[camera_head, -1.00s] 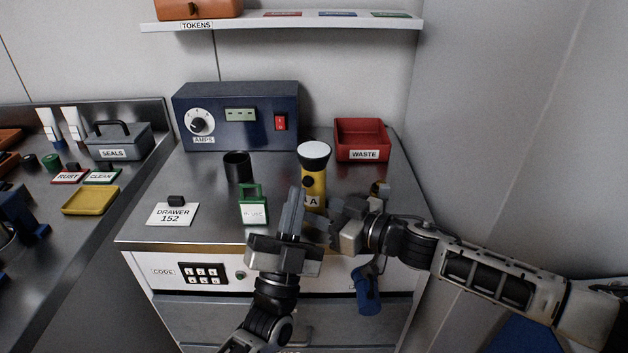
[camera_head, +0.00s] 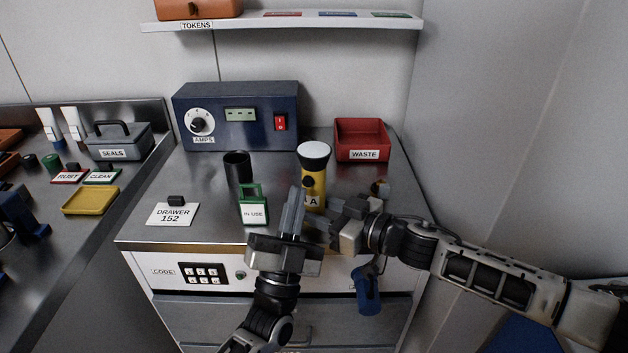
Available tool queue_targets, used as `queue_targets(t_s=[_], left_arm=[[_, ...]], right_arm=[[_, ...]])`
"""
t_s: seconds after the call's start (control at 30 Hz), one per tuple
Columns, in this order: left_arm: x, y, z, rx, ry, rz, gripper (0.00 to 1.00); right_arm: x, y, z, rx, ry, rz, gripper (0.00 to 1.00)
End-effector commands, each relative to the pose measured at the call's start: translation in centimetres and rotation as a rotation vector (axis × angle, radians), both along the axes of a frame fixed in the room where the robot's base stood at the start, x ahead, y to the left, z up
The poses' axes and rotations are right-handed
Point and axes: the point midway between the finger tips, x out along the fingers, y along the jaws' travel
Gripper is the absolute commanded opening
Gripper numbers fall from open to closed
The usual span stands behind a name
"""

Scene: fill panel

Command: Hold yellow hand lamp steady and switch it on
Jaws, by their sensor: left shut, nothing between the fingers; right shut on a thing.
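The yellow hand lamp (camera_head: 315,180) stands upright on the steel cabinet top, with a black collar and a pale lens facing up. A dark round button shows on its front, above a label ending in "A". My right gripper (camera_head: 322,220) comes in from the right and is shut on the lamp's lower part; its fingertips are partly hidden. My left gripper (camera_head: 295,205) is shut and empty, its fingers pointing up just in front and left of the lamp. I cannot tell whether its tips touch the lamp.
A green-framed "IN USE" tag (camera_head: 253,208) stands just left of my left gripper, with a black cup (camera_head: 237,168) behind it. A "DRAWER 152" card (camera_head: 173,214) lies further left. The AMPS box (camera_head: 240,118) and the red WASTE tray (camera_head: 361,140) stand at the back.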

Motion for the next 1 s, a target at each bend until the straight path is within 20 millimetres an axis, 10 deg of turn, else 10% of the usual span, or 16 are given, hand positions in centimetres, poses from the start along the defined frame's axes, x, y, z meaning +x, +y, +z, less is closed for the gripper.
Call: queue_targets(t_s=[1.0], left_arm=[[1.4, -0.6, 0.3, -0.007, -0.002, -0.004, 0.00]], right_arm=[[0.0, 0.0, 0.1, 0.002, -0.002, 0.001, 0.24]])
